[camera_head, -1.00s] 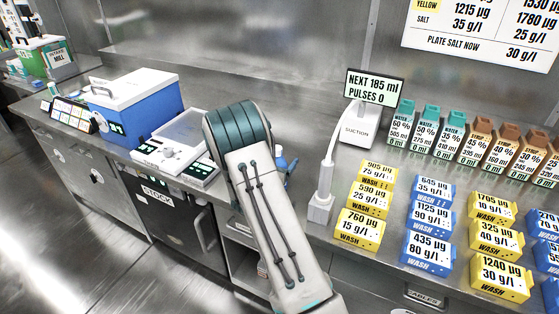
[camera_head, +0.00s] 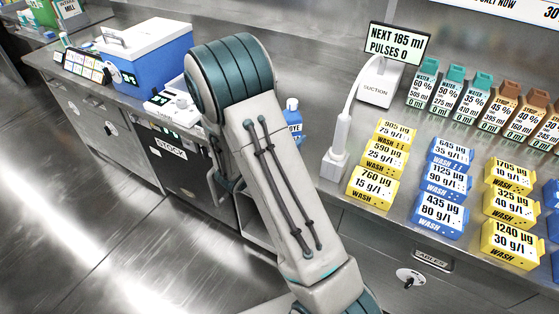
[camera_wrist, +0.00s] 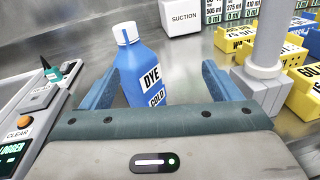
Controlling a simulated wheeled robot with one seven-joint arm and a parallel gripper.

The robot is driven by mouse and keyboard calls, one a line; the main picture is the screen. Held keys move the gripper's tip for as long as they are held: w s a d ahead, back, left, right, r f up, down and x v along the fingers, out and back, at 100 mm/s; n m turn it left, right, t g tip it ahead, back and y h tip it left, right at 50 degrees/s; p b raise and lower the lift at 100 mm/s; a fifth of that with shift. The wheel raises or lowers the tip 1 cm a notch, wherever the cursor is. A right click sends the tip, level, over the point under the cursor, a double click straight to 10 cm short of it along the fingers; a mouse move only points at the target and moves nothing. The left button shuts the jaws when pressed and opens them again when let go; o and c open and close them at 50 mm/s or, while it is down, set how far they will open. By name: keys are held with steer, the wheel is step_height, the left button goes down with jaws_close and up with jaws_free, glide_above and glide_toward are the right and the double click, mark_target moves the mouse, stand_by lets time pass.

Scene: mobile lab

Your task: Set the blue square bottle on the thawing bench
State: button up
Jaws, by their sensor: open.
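The blue square bottle (camera_wrist: 145,75), with a white cap and a label reading DYE COLD, stands upright on the steel counter in the wrist view. My gripper (camera_wrist: 158,88) is open, with one blue finger on each side of the bottle in the picture. I cannot tell how deep the bottle sits between the fingers. I cannot make out a thawing bench by any label.
A white suction stand (camera_head: 379,85) with an upright nozzle (camera_head: 337,145) is right of the bottle. Yellow (camera_head: 373,187) and blue wash boxes (camera_head: 441,215) stand in rows farther right. A blue cooler with white lid (camera_head: 146,50) and a white instrument (camera_head: 172,103) are left.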

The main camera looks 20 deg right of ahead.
steer(key=s+d+r+m+g+y, duration=0.1)
steer(key=s+r+m+g+y, duration=0.15)
steer(key=s+m+g, duration=0.45)
steer(key=s+d+r+m+g+y, duration=0.1)
steer(key=s+d+r+m+g, duration=0.15)
steer(key=s+m, duration=0.5)
steer(key=s+a+r+m+t+y, duration=0.3)
steer(key=s+a+m+y, duration=0.5)
steer(key=a, duration=0.7)
steer(key=s+r+y, duration=0.1)
steer(key=s+y, duration=0.1)
steer(key=y, duration=0.1)
steer(key=shift+r+m, duration=0.2)
steer(key=shift+m, duration=0.15)
steer(key=shift+t+y, duration=0.25)
